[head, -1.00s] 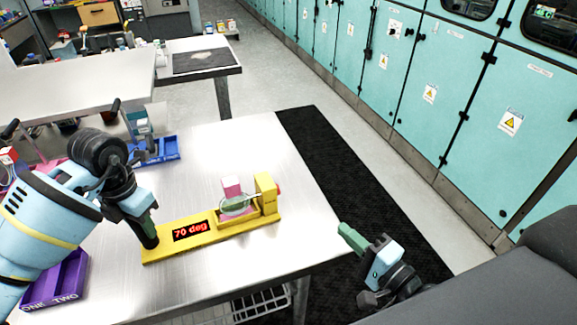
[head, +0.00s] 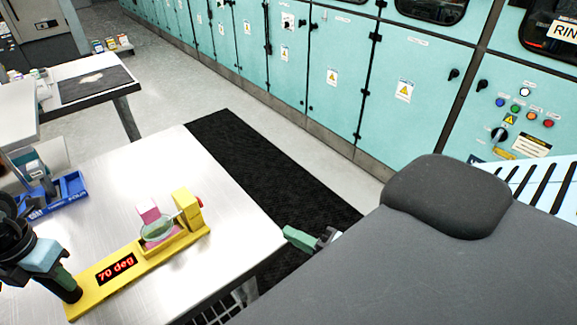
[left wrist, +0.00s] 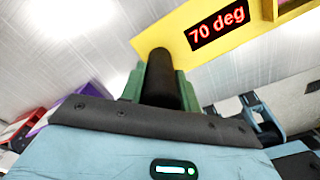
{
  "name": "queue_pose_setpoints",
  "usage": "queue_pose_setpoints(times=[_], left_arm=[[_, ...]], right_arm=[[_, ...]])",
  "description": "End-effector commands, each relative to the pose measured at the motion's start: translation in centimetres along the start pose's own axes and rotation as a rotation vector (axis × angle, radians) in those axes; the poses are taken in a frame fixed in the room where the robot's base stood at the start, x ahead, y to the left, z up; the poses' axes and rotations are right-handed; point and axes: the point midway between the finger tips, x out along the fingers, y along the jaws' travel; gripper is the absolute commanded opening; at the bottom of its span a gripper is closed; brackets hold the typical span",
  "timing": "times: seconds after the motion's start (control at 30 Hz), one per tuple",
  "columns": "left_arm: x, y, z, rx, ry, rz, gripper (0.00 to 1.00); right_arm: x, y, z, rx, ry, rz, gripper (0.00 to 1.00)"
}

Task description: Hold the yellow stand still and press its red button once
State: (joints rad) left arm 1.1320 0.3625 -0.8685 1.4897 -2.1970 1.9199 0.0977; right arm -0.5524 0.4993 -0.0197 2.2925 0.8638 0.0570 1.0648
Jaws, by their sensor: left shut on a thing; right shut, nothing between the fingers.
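The yellow stand (head: 145,268) lies on the metal table, with a display reading "70 deg" (head: 116,268). A glass dish (head: 158,229) with a pink and white block (head: 148,211) sits near its far end. The red button (head: 201,201) shows as a small patch on the upright yellow block at that end. My left gripper (head: 66,285) is shut on the black post at the stand's near end. The left wrist view shows this post (left wrist: 160,80) between the green fingers. My right gripper (head: 298,238) is shut and empty, beyond the table's right edge, apart from the button.
A blue tray (head: 70,190) lies on the table behind the left arm. A black floor mat (head: 270,170) runs along the table's right side. Turquoise cabinets (head: 335,85) line the far wall. The table (head: 235,225) is clear right of the stand.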

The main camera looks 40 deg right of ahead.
Motion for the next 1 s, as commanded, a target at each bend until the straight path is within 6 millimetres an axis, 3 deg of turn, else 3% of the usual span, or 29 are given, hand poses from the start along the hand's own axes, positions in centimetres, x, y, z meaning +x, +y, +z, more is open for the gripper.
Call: queue_pose_setpoints(times=[0.03,0.07,0.23,0.53,0.87,1.0], left_arm=[[0.0,0.1,-0.1,-0.001,0.003,0.001,0.12],[0.0,0.1,-0.1,-0.001,0.003,0.001,0.35],[0.0,0.0,-0.1,-0.001,0.002,0.001,0.57],[-0.2,0.0,0.0,0.0,0.0,0.001,0.57],[-2.6,0.0,0.0,0.0,-0.003,0.004,0.57],[-3.3,0.0,0.0,0.001,-0.001,0.001,0.57]], right_arm=[[0.0,0.0,0.0,0.0,0.0,0.0,0.0],[0.0,0.0,0.0,0.0,0.0,0.0,0.0],[0.0,0.0,0.0,0.0,0.0,0.0,0.0],[0.0,-0.1,0.0,-0.001,0.0,-0.003,0.0],[0.3,-1.8,-0.1,-0.011,0.0,-0.035,0.0],[0.3,-1.6,-0.1,-0.01,0.0,-0.031,0.0]])
